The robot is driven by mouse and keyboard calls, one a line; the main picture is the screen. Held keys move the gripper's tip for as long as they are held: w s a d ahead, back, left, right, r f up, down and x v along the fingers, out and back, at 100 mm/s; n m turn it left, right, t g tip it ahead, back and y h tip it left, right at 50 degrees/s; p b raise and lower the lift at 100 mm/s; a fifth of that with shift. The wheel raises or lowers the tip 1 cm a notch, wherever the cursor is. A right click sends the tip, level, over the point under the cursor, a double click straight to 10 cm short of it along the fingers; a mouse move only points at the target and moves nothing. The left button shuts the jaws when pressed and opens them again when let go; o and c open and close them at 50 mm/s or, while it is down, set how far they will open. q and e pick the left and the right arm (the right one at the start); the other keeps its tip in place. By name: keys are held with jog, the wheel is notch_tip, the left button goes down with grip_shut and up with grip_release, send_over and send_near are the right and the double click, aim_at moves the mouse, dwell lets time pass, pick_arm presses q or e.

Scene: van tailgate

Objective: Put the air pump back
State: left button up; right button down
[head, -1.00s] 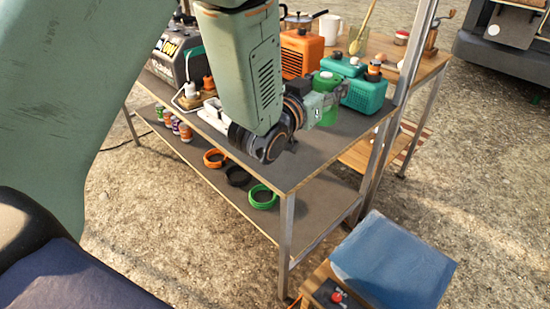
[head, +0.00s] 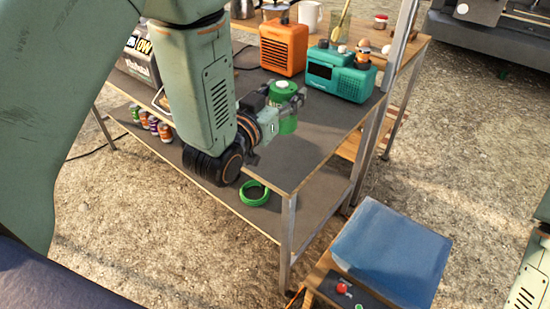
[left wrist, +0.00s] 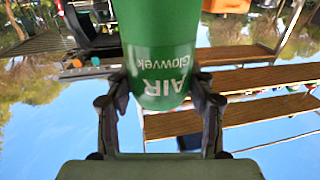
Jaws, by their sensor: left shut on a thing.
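The air pump is a green cylinder (head: 287,125) in the head view, partly hidden by my left gripper (head: 288,99). The gripper is shut around it and holds it in front of the orange heater and teal radio, over the table top's near side. I cannot tell the gap below it. In the left wrist view the green pump (left wrist: 160,50), with white "AIR Glowvek" lettering upside down, sits between the two fingers of the left gripper (left wrist: 160,103). A green ring (head: 254,194) lies on the lower shelf, below my gripper in the picture. My right gripper is out of view.
An orange heater (head: 284,48) and a teal radio (head: 341,74) stand at the table's back. Small jars (head: 152,123) stand on the lower shelf. A metal post (head: 403,35) rises at the right corner. A blue cushioned box (head: 390,254) stands front right. The table's near right top is clear.

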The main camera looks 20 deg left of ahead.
aim_at(283, 119)
pick_arm(q)
jog(key=shift+a+f, duration=0.1)
jog(key=shift+f, duration=0.2)
jog(key=f+b, duration=0.1)
jog(key=f, duration=0.1)
jog(key=f+b, duration=0.1)
jog(key=f, duration=0.2)
jog(key=shift+d+f, duration=0.2)
jog(key=shift+f, duration=0.05)
notch_tip(283, 119, down, 4)
jog(key=shift+s+f+b, duration=0.1)
jog(key=shift+s+b, duration=0.05)
jog(key=shift+b, duration=0.65)
jog(key=shift+f, duration=0.15)
jog(key=shift+w+a, duration=0.1)
jog(key=shift+w, duration=0.15)
jog(key=shift+s, duration=0.2)
